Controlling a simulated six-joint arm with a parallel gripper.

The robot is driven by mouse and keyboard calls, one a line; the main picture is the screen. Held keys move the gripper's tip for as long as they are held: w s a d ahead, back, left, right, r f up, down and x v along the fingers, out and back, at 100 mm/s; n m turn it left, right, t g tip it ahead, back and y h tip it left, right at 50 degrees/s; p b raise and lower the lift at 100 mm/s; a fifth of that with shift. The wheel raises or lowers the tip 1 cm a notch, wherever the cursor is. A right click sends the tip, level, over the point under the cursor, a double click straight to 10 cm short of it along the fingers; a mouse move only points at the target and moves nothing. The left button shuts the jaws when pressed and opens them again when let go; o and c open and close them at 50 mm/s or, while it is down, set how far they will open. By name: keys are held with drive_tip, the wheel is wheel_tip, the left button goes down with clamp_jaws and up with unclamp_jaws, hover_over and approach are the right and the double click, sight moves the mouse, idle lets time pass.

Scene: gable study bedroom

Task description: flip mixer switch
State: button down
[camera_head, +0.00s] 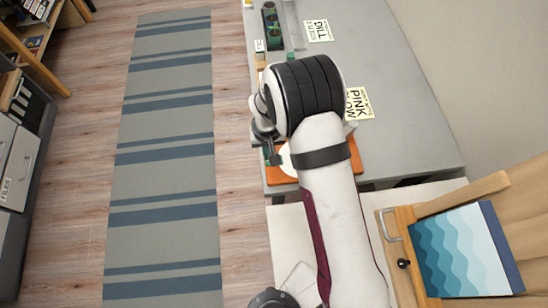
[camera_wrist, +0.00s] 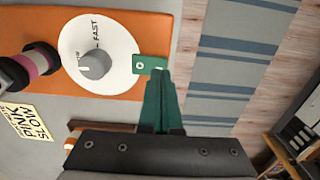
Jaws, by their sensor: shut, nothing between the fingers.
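The mixer control is a white round dial (camera_wrist: 112,40) with a grey knob (camera_wrist: 95,66) and the word FAST, on an orange board (camera_wrist: 175,25) in the wrist view. Other lettering on the dial is too small to read. In the head view, the dial (camera_head: 288,163) and board (camera_head: 356,158) are partly hidden by my arm. A small green tab (camera_wrist: 142,64) with a pale ring lies at the dial's right edge. My gripper (camera_wrist: 160,72) is shut and empty, its green fingertips at this tab, right of the knob. I cannot tell whether they touch it.
A yellow note (camera_wrist: 28,122) reading PINK SLOW lies beside the board. A pink and black roller-like part (camera_wrist: 38,62) is left of the dial. The grey worktop (camera_head: 400,80) has free room to the right. A striped rug (camera_head: 165,150) covers the floor at left.

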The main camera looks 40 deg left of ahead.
drive_tip(key=shift+f, duration=0.9)
idle(0.5)
wheel_tip(320, 180, up, 7)
drive_tip(key=shift+f, duration=0.2)
drive_tip(key=shift+r, duration=0.2)
idle(0.4)
drive_tip(key=shift+d+r, duration=0.1)
drive_tip(key=w+d+r+m, duration=0.1)
drive_tip(key=d+r+m, duration=0.7)
drive_tip(key=d+r, duration=1.05)
drive_tip(key=s+d+r+m+y, duration=0.1)
drive_tip(key=s+d+r+m, duration=0.2)
drive_tip(key=s+d, duration=0.9)
drive_tip(key=s+m, duration=0.1)
drive_tip(key=m, duration=0.2)
drive_tip(key=shift+s+m+y, duration=0.15)
drive_tip(key=shift+m+y, duration=0.15)
drive_tip(key=shift+y, duration=0.1)
